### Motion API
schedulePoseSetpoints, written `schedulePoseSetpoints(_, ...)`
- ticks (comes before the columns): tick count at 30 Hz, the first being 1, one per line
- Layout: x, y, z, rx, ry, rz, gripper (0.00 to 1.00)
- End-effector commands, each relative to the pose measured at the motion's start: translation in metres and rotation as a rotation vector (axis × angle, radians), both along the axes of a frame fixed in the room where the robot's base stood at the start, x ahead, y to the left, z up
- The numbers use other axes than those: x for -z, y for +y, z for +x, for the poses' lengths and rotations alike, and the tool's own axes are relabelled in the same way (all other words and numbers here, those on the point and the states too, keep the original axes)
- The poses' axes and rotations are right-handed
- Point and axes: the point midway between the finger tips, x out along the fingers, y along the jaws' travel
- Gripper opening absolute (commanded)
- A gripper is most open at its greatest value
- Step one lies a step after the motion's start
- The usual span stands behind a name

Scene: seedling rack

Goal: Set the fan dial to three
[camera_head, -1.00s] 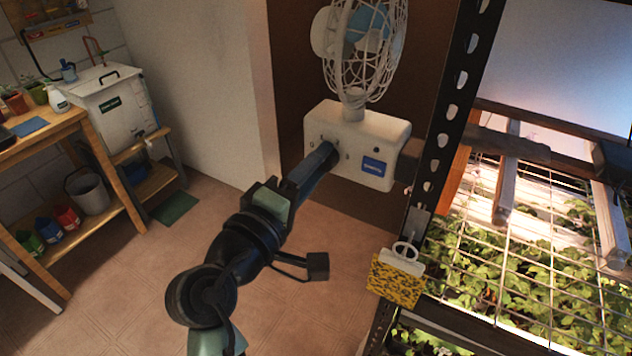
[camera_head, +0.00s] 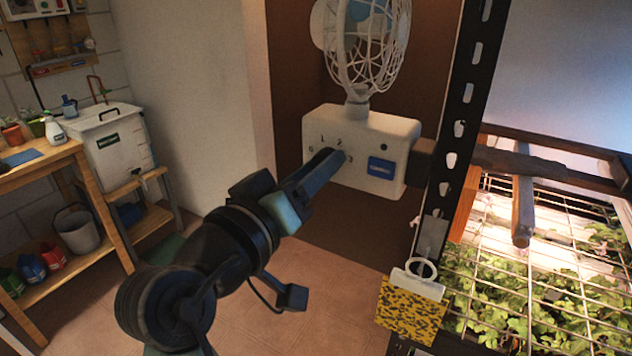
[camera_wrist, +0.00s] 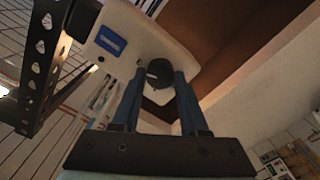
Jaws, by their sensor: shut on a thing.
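The fan (camera_head: 362,45) has a white wire cage and stands on a white control box (camera_head: 390,132). My gripper (camera_head: 335,160) reaches the box front and covers the dial in the head view. In the wrist view the dark round dial (camera_wrist: 158,72) sits between the two fingers of my gripper (camera_wrist: 157,88), which are shut on it. Which mark the dial points to I cannot tell.
A black perforated post (camera_head: 460,120) stands right of the box, with a yellow patterned card (camera_head: 410,308) clipped on it. The plant rack (camera_head: 535,240) is at the right. A wooden bench (camera_head: 95,190) and white bin (camera_head: 120,150) stand at left.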

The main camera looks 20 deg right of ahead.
Motion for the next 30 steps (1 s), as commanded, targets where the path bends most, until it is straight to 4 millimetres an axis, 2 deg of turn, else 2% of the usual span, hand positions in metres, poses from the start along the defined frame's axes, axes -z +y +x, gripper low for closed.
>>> schedulePoseSetpoints(21, 0.0005, -0.0003, -0.0002, 0.000, -0.055, 0.045, 0.00)
schedulePoseSetpoints(22, 0.0005, -0.0003, -0.0002, 0.000, -0.055, 0.045, 0.49)
schedulePoseSetpoints(26, 0.0004, -0.0002, -0.0002, 0.001, -0.054, 0.044, 0.72)
schedulePoseSetpoints(30, 0.0002, -0.0002, -0.0001, 0.001, -0.055, 0.044, 0.73)
